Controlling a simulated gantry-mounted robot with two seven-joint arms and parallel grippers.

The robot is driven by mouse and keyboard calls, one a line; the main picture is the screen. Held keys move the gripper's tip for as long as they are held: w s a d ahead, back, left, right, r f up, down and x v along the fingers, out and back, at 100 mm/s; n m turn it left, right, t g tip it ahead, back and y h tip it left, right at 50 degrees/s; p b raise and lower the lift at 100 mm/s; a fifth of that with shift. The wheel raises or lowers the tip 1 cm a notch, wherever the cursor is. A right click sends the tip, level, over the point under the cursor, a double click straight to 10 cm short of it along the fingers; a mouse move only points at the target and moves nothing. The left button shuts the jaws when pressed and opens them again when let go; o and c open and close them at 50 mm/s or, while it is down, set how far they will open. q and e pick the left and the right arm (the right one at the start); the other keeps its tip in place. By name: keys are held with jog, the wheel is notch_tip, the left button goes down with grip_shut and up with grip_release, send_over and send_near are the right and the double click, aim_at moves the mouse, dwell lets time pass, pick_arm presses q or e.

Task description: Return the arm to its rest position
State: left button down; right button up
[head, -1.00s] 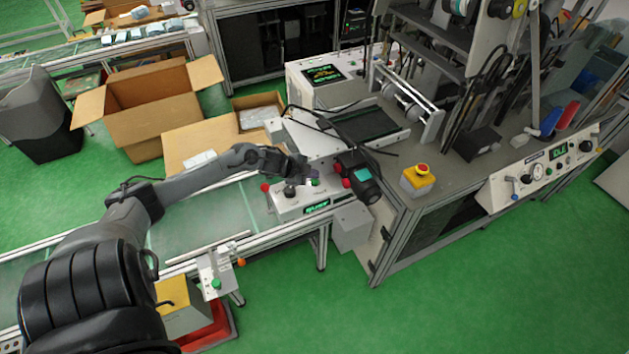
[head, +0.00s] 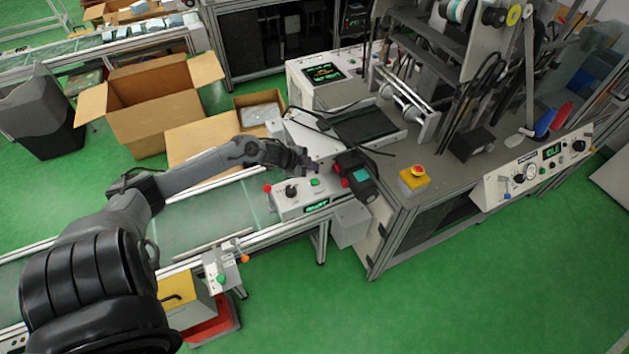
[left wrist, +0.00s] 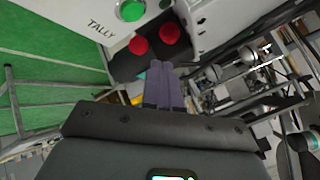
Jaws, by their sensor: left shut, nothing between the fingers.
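My left arm comes in from the left in the head view and reaches over the conveyor. Its gripper (head: 312,168) is above and behind the white control box (head: 300,199), with nothing held. In the left wrist view the two fingers (left wrist: 164,85) lie together, shut and empty. The box's green button (left wrist: 131,10) and the word TALLY show near the top of that view, apart from the fingers. Two red knobs (left wrist: 155,39) on a dark device show just beyond the fingertips. My right gripper is in neither view.
A black device with a teal face (head: 356,178) stands close to the right of the gripper. The machine bench with a yellow-and-red button box (head: 414,180) is further right. An open cardboard box (head: 150,122) stands behind the arm. Green floor (head: 440,290) is clear in front.

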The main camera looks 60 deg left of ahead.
pick_arm(q)
jog(key=shift+d, duration=0.1)
dwell(0.3)
jog(key=s+d+f+n+g, duration=0.1)
jog(key=s+d, duration=0.3)
jog(key=d, duration=0.5)
jog(key=s+d+f+n+g+y, duration=0.15)
jog(key=s+d, duration=0.25)
jog(key=d, duration=0.6)
jog(key=s+d+f+n, duration=0.15)
jog(key=s+d, duration=0.25)
jog(key=d, duration=0.5)
jog(key=s+d+r+n+g+h, duration=0.2)
jog(key=s+d+r+n+g, duration=0.1)
jog(key=s+d+r, duration=0.6)
notch_tip(320, 180, up, 17)
jog(key=p, duration=1.8)
jog(key=shift+s+a+r+p, duration=0.15)
jog(key=shift+s+a+p, duration=0.1)
jog(key=shift+a+p, duration=0.15)
jog(key=shift+y, duration=0.25)
